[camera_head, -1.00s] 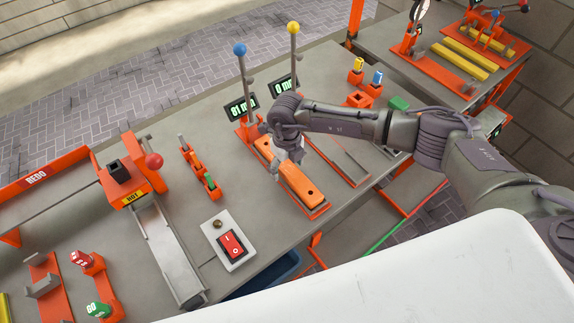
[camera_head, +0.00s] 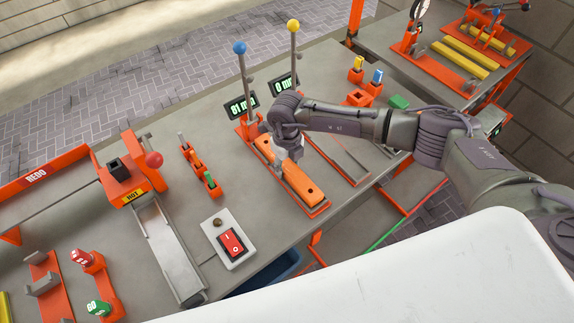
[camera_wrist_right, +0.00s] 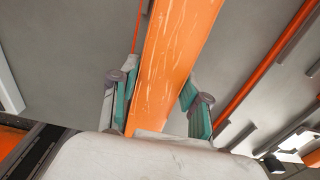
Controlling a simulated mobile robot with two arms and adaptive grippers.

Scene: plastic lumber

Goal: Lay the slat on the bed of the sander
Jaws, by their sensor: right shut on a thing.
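An orange slat (camera_head: 299,181) lies along a red-edged fixture (camera_head: 318,211) on the bench, below the post with the blue knob and the display reading 81 mm. My right gripper (camera_head: 287,156) is over the slat's middle, pointing down, and shut on it. In the right wrist view, the slat (camera_wrist_right: 178,45) runs between the two green-padded fingers of the gripper (camera_wrist_right: 160,85). The slat's underside is hidden. No label marks the sander; a long grey metal bed (camera_head: 170,252) extends from an orange unit marked HOT (camera_head: 131,186). My left gripper is out of view.
A red rocker switch (camera_head: 232,243) on a pale plate stands between the slat and the grey bed. A second fixture (camera_head: 343,160) with a yellow-knobbed post is right of the slat.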

